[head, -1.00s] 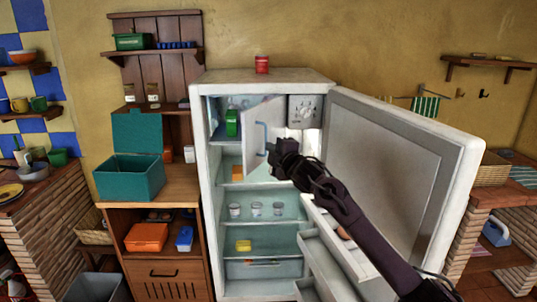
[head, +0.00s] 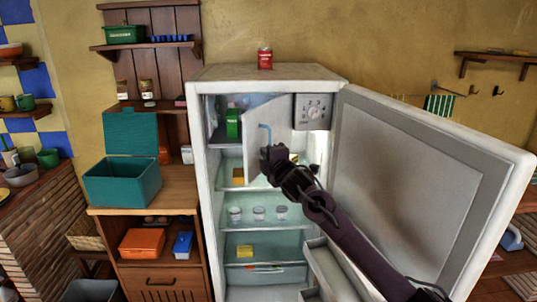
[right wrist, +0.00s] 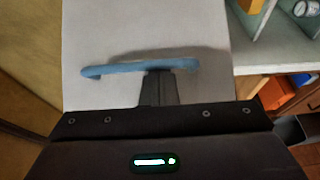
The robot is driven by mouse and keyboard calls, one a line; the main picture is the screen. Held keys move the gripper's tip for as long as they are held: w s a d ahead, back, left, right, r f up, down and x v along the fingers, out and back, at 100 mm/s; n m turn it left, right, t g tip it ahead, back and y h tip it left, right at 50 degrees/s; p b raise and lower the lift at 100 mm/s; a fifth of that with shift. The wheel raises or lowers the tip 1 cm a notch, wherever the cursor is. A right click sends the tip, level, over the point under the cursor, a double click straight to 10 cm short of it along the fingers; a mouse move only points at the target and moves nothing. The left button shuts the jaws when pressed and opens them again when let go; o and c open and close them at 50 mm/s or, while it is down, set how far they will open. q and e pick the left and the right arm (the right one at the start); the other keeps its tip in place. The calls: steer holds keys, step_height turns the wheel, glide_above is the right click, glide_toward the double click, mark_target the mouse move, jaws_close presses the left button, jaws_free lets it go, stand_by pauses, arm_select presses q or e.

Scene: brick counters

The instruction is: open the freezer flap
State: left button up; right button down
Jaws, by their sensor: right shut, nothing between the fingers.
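The freezer flap (head: 253,158) is a pale panel at the top of the open fridge. It stands ajar, its left edge swung out, and the compartment shows to its left. My right gripper (head: 268,154) is shut and empty, at the handle's lower end in the head view. In the right wrist view its fingers (right wrist: 158,80) reach the handle's middle; I cannot tell whether they touch it. My left gripper is not in view.
The fridge door (head: 410,185) stands wide open on the right, close to my right arm. A dial box (head: 312,112) sits right of the flap. A green carton (head: 232,123) stands in the compartment. Cups (head: 258,213) stand on a lower shelf. A red can (head: 265,59) stands on top.

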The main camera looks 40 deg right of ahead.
steer(key=shift+s+r, duration=0.35)
steer(key=shift+s, duration=0.2)
steer(key=shift+d, duration=0.15)
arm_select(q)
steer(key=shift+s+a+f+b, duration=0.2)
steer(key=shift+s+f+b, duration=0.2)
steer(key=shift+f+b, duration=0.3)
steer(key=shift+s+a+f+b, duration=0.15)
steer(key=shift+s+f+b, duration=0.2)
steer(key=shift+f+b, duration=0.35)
arm_select(e)
steer(key=s+d+n+y, duration=0.1)
steer(key=s+d+y, duration=0.1)
steer(key=s+d, duration=0.6)
steer(key=shift+s+d+t, duration=0.3)
steer(key=shift+d, duration=1.5)
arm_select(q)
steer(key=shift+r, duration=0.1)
